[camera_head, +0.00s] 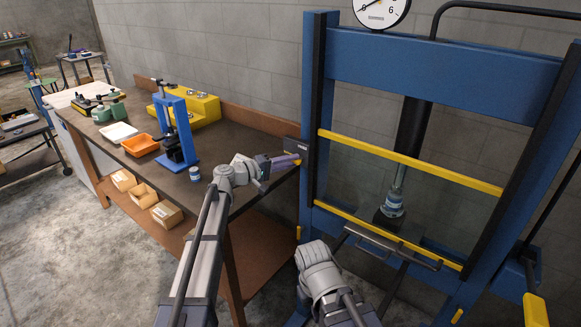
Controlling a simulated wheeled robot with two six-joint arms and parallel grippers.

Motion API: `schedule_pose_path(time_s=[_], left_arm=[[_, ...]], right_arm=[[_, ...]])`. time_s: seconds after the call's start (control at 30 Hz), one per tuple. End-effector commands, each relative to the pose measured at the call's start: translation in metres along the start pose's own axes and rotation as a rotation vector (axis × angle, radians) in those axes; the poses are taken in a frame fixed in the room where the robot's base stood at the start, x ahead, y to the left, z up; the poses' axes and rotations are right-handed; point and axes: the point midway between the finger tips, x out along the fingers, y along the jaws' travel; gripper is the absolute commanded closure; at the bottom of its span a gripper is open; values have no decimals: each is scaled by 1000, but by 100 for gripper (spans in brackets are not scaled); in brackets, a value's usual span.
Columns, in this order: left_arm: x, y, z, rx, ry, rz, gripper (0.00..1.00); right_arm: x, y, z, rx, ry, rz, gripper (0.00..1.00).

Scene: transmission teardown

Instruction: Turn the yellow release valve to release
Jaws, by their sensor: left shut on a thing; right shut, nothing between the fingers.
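A small yellow piece, which looks like the release valve (298,162), shows at the tip of my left gripper (286,161), beside the left post of the blue press (437,72). My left gripper reaches in over the bench's right end and is shut on this yellow piece; the fingers hide part of it. A dark labelled plate (303,147) sits on the post just above it. My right gripper (318,258) is lower, in front of the press's left foot. It is shut and empty; its fingertips are mostly hidden behind the wrist.
The press has yellow guard bars (410,162), a gauge (381,10) on top and a ram over a part (392,204). The bench (236,140) at left carries a small blue press (177,125), an orange tray (141,145) and a small can (195,174). Floor at lower left is clear.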

Motion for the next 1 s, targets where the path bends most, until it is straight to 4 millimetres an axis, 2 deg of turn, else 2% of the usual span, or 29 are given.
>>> schedule_pose_path(time_s=[0.03,0.3,0.97,1.0], left_arm=[[0,-5,2,-25,-4,8,100],[0,-5,2,-139,-3,54,100],[0,-4,2,-187,-2,74,100],[0,-4,2,-187,-2,74,79]], right_arm=[[7,-1,0,0,0,0,100],[17,-2,-1,0,0,0,100],[20,-2,-1,0,0,0,100],[20,-2,-1,0,0,0,100]])
